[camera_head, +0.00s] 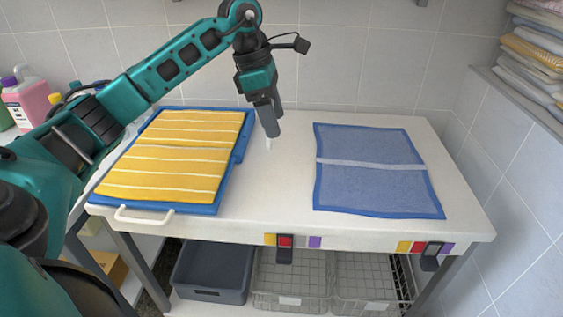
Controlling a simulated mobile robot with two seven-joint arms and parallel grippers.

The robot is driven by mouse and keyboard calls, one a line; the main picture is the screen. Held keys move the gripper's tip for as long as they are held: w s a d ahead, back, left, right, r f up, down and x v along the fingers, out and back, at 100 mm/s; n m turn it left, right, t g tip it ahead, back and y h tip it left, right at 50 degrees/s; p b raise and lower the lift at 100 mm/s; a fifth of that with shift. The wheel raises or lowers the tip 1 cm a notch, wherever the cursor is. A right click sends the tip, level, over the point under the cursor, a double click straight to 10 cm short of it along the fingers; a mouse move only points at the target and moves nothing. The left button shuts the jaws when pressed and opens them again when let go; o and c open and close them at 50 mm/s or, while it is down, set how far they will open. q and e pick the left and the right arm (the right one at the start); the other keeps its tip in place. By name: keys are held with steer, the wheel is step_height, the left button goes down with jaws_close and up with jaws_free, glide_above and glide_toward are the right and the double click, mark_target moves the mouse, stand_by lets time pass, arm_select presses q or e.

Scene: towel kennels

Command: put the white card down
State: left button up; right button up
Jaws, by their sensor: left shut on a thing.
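My left gripper (269,132) points down over the white table (275,185), between the yellow striped towel and the blue towel. It is shut on the white card (269,144), of which only a small pale sliver shows below the fingertips. The rest of the card is hidden by the fingers or blends with the white top. I cannot tell whether the card touches the table. My right gripper is not in view.
The yellow striped towel (175,150) lies on a blue tray (240,150) at left. A blue towel (370,190) lies flat at right. The tabletop between them is clear. Bins (212,270) stand below, bottles (33,100) at far left, folded towels (535,55) at upper right.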

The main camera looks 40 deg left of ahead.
arm_select(q)
step_height(320, 180, down, 11)
steer(key=shift+r+b, duration=0.15)
steer(key=shift+b, duration=0.35)
steer(key=shift+f, duration=0.2)
steer(key=o, duration=1.1)
